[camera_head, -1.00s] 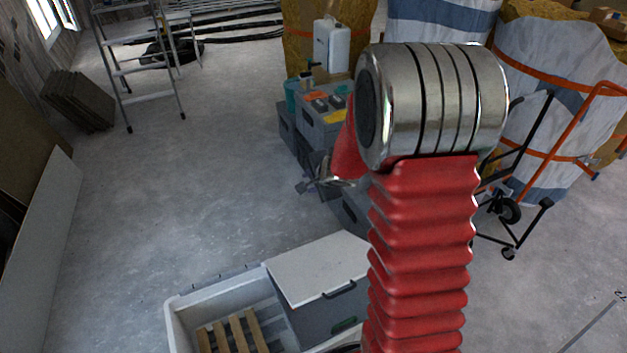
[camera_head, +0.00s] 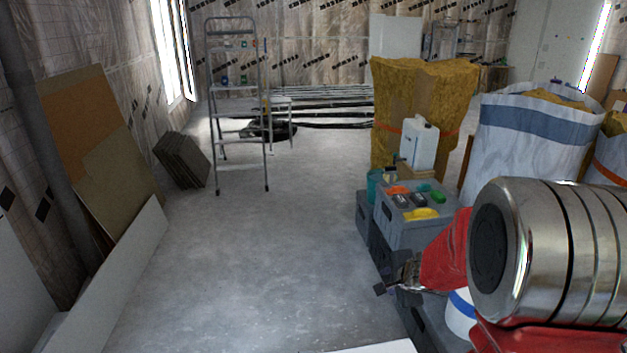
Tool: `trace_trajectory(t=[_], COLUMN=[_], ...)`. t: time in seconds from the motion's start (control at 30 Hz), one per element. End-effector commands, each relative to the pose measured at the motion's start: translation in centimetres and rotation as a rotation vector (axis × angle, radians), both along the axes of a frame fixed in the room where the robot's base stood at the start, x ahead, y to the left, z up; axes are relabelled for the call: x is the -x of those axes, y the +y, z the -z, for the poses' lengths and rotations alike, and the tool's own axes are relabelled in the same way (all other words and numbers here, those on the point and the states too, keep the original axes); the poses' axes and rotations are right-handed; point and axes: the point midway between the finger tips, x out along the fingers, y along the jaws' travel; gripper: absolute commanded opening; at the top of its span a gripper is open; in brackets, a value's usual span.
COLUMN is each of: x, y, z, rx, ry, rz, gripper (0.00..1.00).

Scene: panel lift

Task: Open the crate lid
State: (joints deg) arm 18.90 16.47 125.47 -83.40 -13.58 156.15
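Only a thin strip of the pale crate lid (camera_head: 385,347) shows at the bottom edge; the crate under it is out of view. My gripper (camera_head: 384,288) is at the end of my red-sleeved arm, in front of a stack of grey boxes and above the lid strip in the picture. The gripper is small and partly merged with the dark boxes behind it, so its finger opening is unclear. I cannot tell its distance from the lid.
Stacked grey boxes (camera_head: 398,228) with coloured items on top stand right of centre, with a white canister (camera_head: 420,143) behind. Large white bags (camera_head: 530,135) are at right. A stepladder (camera_head: 238,110) stands at the back. Boards (camera_head: 100,285) lean left. The middle floor is clear.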

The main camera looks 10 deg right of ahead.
Motion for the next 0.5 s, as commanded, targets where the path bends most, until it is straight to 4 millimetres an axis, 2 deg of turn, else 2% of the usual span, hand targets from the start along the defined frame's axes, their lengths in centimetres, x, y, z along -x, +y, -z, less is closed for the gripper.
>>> trace_trajectory(t=[0.17,0.5], x=[0.1,1.8], y=[-0.4,-3.7], z=[0.1,1.2], rx=[0.089,0.398], ry=[0.005,0.09], rz=[-0.076,-0.241], gripper=[0.28,0.28])
